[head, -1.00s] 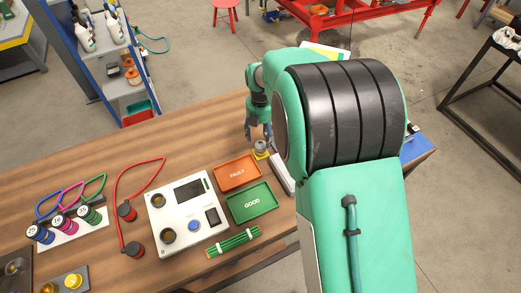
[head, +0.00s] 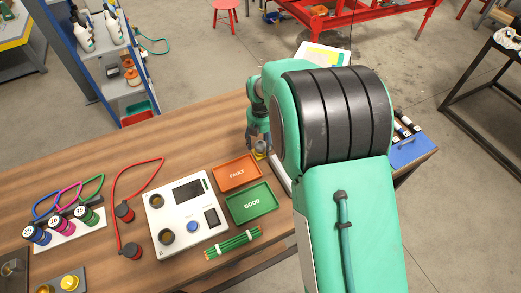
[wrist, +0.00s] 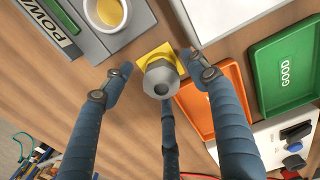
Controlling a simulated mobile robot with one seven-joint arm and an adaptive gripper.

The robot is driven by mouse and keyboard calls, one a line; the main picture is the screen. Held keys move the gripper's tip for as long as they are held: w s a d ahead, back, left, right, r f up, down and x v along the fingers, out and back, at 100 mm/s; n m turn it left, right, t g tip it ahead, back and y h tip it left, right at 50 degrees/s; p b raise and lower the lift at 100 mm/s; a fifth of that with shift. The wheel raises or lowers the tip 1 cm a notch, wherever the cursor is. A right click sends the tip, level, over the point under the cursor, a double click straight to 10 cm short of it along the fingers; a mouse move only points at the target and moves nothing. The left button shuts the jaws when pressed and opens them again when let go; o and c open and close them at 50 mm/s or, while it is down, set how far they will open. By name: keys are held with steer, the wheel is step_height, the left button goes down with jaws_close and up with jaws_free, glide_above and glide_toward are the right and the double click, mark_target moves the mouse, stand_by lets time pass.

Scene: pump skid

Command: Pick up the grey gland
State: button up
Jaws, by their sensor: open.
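The grey gland (wrist: 160,80) is a hex-sided piece with a round hole, standing on a small yellow square (wrist: 150,55) in the wrist view. In the head view the gland (head: 261,145) is small and partly covered by my fingers. My gripper (wrist: 157,66) is open, with one blue-grey finger left of the gland and one right of it; gaps show on both sides. A third dark finger (wrist: 169,125) shows below the gland in the wrist view. In the head view my gripper (head: 258,146) is low over the gland.
An orange FAULT tray (head: 237,173) and a green GOOD tray (head: 251,203) lie close by. A white tester (head: 187,214) stands left of them. In the wrist view, a grey block with a yellow-filled cup (wrist: 110,14) and a white box (wrist: 215,15) flank the gland.

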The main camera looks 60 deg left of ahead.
mark_target(261, 142)
steer(key=c, duration=1.4)
steer(key=shift+r, duration=0.15)
steer(key=shift+r+p, duration=0.55)
steer(key=shift+r, duration=1.05)
jaws_close()
steer(key=shift+d+r, duration=0.2)
steer(key=shift+d, duration=0.1)
steer(key=s+d+p, duration=0.1)
steer(key=s+d, duration=0.1)
steer(key=d, duration=0.5)
steer(key=s+d+r+p, duration=0.1)
steer(key=s+d, duration=0.2)
steer(key=d, duration=0.4)
steer(key=shift+d, duration=0.3)
steer(key=shift+r, duration=0.1)
steer(key=shift+w+p, duration=0.1)
steer(key=shift+p, duration=0.2)
